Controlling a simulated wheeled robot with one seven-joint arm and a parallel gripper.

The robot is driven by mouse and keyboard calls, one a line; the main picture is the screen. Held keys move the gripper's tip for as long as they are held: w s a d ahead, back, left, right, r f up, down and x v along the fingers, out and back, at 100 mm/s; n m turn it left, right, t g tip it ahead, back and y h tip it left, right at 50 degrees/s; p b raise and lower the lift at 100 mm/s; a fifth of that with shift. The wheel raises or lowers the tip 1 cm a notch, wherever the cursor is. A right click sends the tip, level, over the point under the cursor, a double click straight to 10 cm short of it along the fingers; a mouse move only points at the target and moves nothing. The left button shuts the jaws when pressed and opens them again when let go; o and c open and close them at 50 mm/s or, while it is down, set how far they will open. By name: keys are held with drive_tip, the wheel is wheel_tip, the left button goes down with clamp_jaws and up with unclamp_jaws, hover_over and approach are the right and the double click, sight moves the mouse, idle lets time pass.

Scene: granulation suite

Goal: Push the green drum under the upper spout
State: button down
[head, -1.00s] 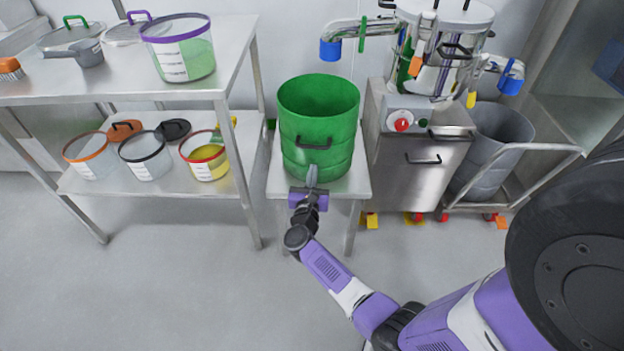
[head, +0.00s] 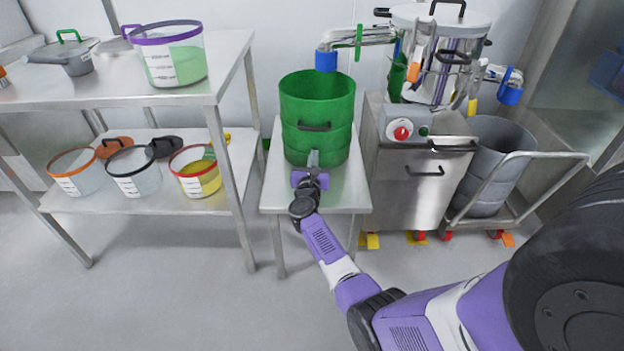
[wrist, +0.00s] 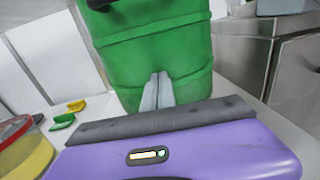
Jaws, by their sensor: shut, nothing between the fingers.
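The green drum (head: 318,112) stands upright and open-topped on a small steel table (head: 340,195). The blue end overlaps the far rim in the picture. My gripper (head: 313,158) is shut and empty, with its fingertips against or very close to the drum's near side, below the black handle (head: 315,126). In the wrist view the closed fingers (wrist: 157,92) point at the drum's wall (wrist: 150,50); exact contact cannot be told.
A steel machine (head: 410,170) with a red button stands right of the table. A lower blue-ended spout (head: 510,92) hangs over a grey bin (head: 490,165) on a trolley. A two-level shelf (head: 150,195) with several containers stands left. Floor in front is clear.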

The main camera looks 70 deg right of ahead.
sight(315, 147)
drive_tip(key=b+x, duration=0.3)
drive_tip(key=x, duration=0.3)
drive_tip(key=shift+f, duration=0.2)
drive_tip(key=shift+w+d+r, duration=0.1)
drive_tip(key=shift+d+r, duration=0.1)
drive_tip(key=shift+d, duration=0.1)
